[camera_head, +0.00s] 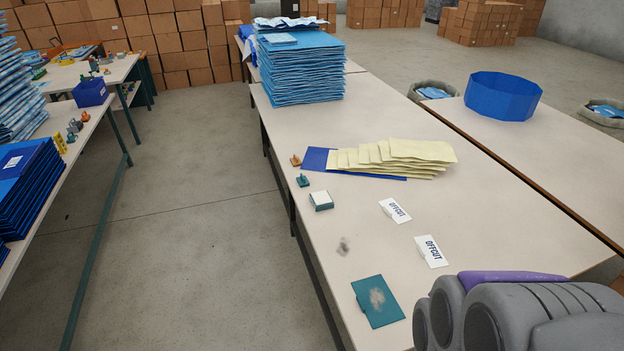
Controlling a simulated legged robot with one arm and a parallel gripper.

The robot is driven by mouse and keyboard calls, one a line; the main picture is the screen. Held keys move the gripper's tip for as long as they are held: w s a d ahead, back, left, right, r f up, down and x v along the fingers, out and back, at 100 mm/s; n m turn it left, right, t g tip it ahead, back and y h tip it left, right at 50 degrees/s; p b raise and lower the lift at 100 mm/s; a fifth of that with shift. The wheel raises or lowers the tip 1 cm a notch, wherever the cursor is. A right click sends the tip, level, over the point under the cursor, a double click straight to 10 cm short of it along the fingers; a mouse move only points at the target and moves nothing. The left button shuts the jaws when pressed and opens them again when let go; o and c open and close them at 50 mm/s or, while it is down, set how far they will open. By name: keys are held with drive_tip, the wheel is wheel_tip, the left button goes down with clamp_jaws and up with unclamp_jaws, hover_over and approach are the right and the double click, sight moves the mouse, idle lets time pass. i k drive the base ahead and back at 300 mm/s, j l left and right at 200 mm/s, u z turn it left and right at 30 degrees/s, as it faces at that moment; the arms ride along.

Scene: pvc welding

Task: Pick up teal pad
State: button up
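A flat teal pad (377,303) with a pale grey smudge in its middle lies on the near part of the long light table (480,215), close to its left edge. A smaller teal block with a white top (321,200) stands farther back along the same edge. A small teal stamp-like piece (303,181) is just behind that block. The fingers of my gripper are not in view. A grey, rounded part with a purple strip fills the bottom right corner, apart from the flat pad in the picture.
Two white OFFCUT cards (395,210) (431,251) lie right of the pads. A dark smudge (343,246) marks the tabletop. Cream envelopes (400,157) lie over a blue sheet (316,159). A blue stack (300,70) and blue round bin (502,96) stand farther back. Left of the table is open floor.

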sight(302, 181)
drive_tip(key=k, duration=0.2)
drive_tip(key=k+z, duration=0.25)
drive_tip(key=z, duration=0.15)
drive_tip(key=k+l+z, duration=0.1)
drive_tip(key=z, duration=0.35)
drive_tip(key=i+j+z, duration=0.25)
drive_tip(key=j, duration=0.15)
drive_tip(key=j+z, duration=0.55)
drive_tip(key=j, duration=0.35)
drive_tip(key=i+j, duration=0.1)
drive_tip(key=j, duration=1.05)
drive_tip(key=i+j, duration=0.15)
drive_tip(key=j, duration=0.45)
drive_tip(key=i+j, duration=0.1)
drive_tip(key=j, duration=0.45)
drive_tip(key=i+j, duration=0.1)
drive_tip(key=j, duration=1.1)
drive_tip(key=i+j, duration=0.15)
drive_tip(key=j, duration=0.4)
